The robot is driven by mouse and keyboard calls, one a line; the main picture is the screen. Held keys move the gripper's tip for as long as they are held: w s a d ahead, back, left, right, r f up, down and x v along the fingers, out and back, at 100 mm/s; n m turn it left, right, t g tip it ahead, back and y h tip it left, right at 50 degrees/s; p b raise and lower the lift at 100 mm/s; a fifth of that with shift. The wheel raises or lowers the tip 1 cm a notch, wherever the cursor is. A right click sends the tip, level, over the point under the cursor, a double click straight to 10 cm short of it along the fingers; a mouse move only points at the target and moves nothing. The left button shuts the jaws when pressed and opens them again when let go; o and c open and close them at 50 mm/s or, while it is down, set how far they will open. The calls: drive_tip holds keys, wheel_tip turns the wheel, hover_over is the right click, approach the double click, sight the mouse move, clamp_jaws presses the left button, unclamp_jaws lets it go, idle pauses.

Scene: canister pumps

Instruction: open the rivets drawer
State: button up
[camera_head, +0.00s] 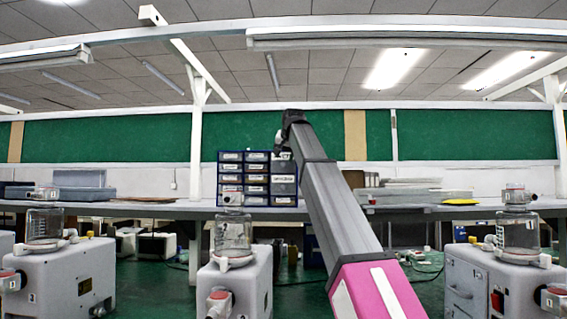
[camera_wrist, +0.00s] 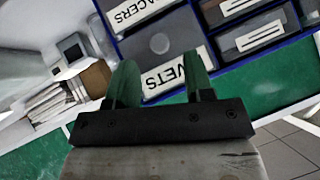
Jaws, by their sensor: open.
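The drawer cabinet (camera_head: 258,203) is a blue frame with grey drawers and white labels, on the bench in the head view. In the wrist view, the rivets drawer (camera_wrist: 160,44) is a grey front with a white label reading "VETS"; the start of the word is hidden. My gripper (camera_wrist: 162,77) is open, with its two green fingers apart on either side of that label. No drawer front is held between them. In the head view the gripper is small, by the cabinet's upper right. I cannot tell whether the fingers touch the drawer.
A neighbouring drawer labelled "ACERS" (camera_wrist: 138,12) and other labelled drawers (camera_wrist: 252,38) adjoin it. A box with papers (camera_wrist: 62,92) is at the left of the wrist view. The long bench (camera_head: 130,207) carries grey trays (camera_head: 400,192). White pump units (camera_head: 237,280) stand in front.

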sight(283, 162)
drive_tip(key=shift+x, duration=1.7)
